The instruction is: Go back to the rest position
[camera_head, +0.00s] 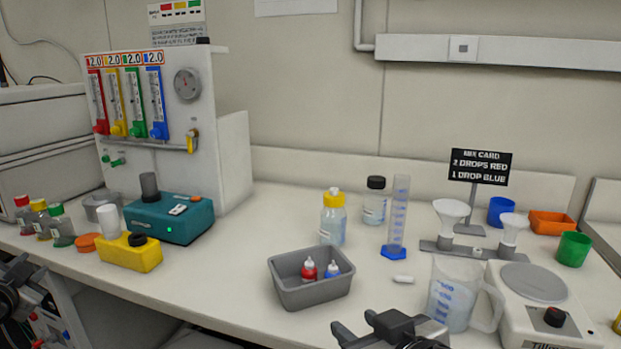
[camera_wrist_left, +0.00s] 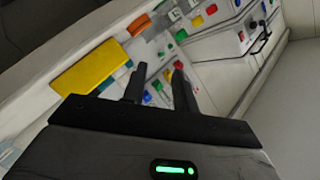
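My left gripper (camera_head: 25,272) is at the left edge of the head view, in front of the bench's front edge and partly cut off. In the left wrist view its two dark fingers (camera_wrist_left: 158,82) stand apart with nothing between them. My right gripper (camera_head: 356,326) is at the bottom of the head view, in front of the grey bin. Its two fingertips are apart and hold nothing that I can see.
The bench holds a grey bin (camera_head: 311,294) with a red and a blue dropper bottle, a measuring jug (camera_head: 456,293), a scale (camera_head: 540,308), a yellow block (camera_head: 130,254) and a teal device (camera_head: 171,217).

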